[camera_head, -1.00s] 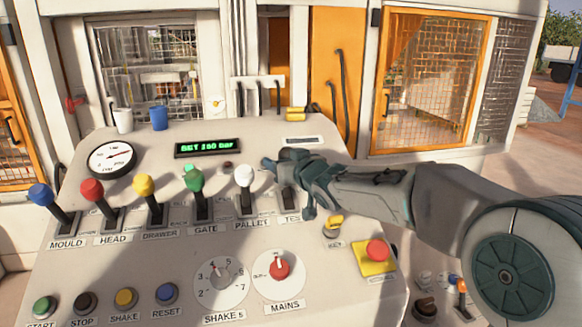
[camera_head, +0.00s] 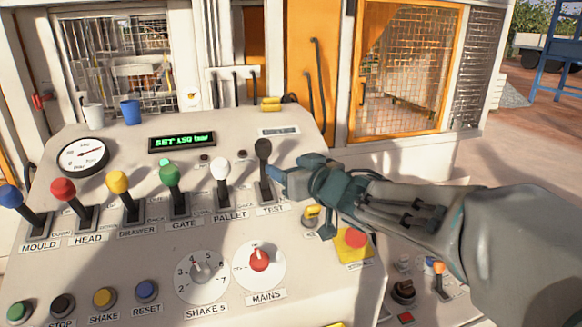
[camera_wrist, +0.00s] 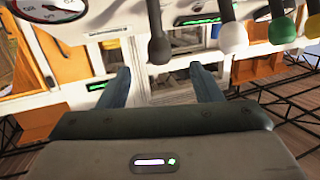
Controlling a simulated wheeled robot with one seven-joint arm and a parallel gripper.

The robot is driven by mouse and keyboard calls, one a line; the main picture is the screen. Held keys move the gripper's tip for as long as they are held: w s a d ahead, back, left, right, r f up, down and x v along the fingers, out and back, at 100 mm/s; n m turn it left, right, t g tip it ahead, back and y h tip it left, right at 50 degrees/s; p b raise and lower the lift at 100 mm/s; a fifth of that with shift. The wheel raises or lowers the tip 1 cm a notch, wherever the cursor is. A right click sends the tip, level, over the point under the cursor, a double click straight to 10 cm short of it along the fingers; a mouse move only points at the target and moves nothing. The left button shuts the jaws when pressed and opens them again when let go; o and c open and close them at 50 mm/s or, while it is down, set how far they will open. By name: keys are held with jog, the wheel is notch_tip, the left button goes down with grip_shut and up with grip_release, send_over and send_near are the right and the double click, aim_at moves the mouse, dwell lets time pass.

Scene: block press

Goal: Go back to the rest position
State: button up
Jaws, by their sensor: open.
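My gripper (camera_head: 279,180) is above the right part of the control panel (camera_head: 130,277), just right of the black TEST lever (camera_head: 263,155). In the wrist view my gripper (camera_wrist: 160,88) has its two fingers apart with nothing between them. The TEST lever's dark knob also shows beyond the fingers in the wrist view (camera_wrist: 160,50). The lever stands upright, and from the head view I cannot tell whether a fingertip touches it.
Levers with white (camera_head: 220,169), green (camera_head: 169,174), yellow (camera_head: 118,182), red (camera_head: 63,190) and blue knobs line the panel to the left. A white cup (camera_head: 93,115) and blue cup (camera_head: 130,111) stand behind.

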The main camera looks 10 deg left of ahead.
dwell(0.3)
jog(key=s+d+f+m+h, duration=0.2)
jog(key=d+f+h, duration=0.15)
jog(key=d, duration=0.45)
jog(key=s+d+f+m+h, duration=0.2)
jog(key=d+m+h, duration=0.15)
jog(key=d, duration=0.35)
jog(key=s+d+f+m+h, duration=0.1)
jog(key=s+d+f+h, duration=0.15)
jog(key=d+h, duration=0.4)
jog(key=s+d+f+m+g+y, duration=0.1)
jog(key=s+d+f+g, duration=0.2)
jog(key=s, duration=0.5)
jog(key=s+d+f+m+g, duration=0.1)
jog(key=s+d+f+g, duration=0.3)
jog(key=s+f, duration=0.2)
jog(key=s, duration=0.2)
jog(key=shift+s+f+g+y+b, duration=0.15)
jog(key=shift+s+g+y+b, duration=0.15)
jog(key=shift+y, duration=0.05)
